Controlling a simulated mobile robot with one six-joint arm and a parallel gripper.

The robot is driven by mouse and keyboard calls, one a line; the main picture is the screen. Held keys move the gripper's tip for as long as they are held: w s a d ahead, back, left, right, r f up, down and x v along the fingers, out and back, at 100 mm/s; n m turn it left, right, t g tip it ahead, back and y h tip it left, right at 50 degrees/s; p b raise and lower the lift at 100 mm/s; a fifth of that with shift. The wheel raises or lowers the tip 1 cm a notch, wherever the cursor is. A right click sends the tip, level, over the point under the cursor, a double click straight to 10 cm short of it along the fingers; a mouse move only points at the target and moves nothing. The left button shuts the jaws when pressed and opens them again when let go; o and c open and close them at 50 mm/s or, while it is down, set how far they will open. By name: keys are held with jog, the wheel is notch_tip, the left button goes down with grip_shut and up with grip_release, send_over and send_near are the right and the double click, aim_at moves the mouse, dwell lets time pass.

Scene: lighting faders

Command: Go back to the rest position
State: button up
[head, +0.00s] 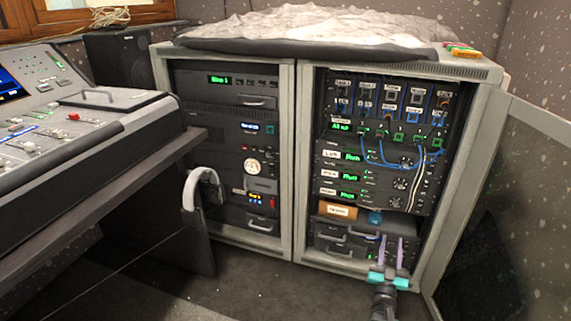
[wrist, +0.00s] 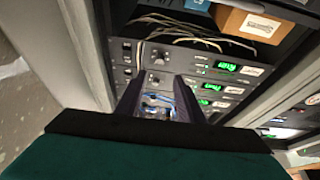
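My gripper (head: 391,240) is in front of the lower part of the right-hand equipment rack (head: 307,160) in the head view. Its two purple fingers point up, with a gap between them, and its base is teal. In the wrist view the two dark fingers of my gripper (wrist: 158,82) are also apart, with rack panels and blue cables seen past them. Nothing is held between the fingers. Whether the fingertips touch the rack cannot be told.
The rack's glass door (head: 500,210) stands open on the right. An orange-brown box (head: 338,211) and a blue item (head: 375,217) are on a rack shelf. Headphones (head: 190,187) hang by the mixing console (head: 60,120) on the left. Dark floor (head: 230,285) lies clear in front.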

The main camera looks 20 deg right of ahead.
jog(key=w+a+r+n+t+y+p, duration=0.1)
jog(key=w+a+r+y+p, duration=0.1)
jog(key=w+a+r+p, duration=0.3)
jog(key=w+a+r+n+t+y+p, duration=0.1)
jog(key=w+a+r+y+p, duration=0.1)
jog(key=a+p, duration=0.35)
jog(key=w+a+r+n+y+p, duration=0.1)
jog(key=w+a+r+y+p, duration=0.2)
jog(key=a, duration=0.4)
jog(key=w+a+f+n+g+y+p, duration=0.1)
jog(key=a+f+g+y+p, duration=0.15)
jog(key=a+p, duration=0.5)
jog(key=w+a+f+n+g+y+p, duration=0.1)
jog(key=w+a+n+g+y+p, duration=0.2)
jog(key=a, duration=0.7)
jog(key=s+a+f+g+y+p, duration=0.1)
jog(key=s+a+f+g+p, duration=0.35)
jog(key=s, duration=0.35)
jog(key=s+a+f+g+y+p, duration=0.1)
jog(key=s+a+f+g+p, duration=0.25)
jog(key=s+a, duration=0.4)
jog(key=s+r+g, duration=0.2)
jog(key=s+g, duration=0.9)
jog(key=s, duration=1.2)
jog(key=shift+s+d+n, duration=0.15)
jog(key=shift+s+n, duration=0.1)
jog(key=shift+n, duration=0.15)
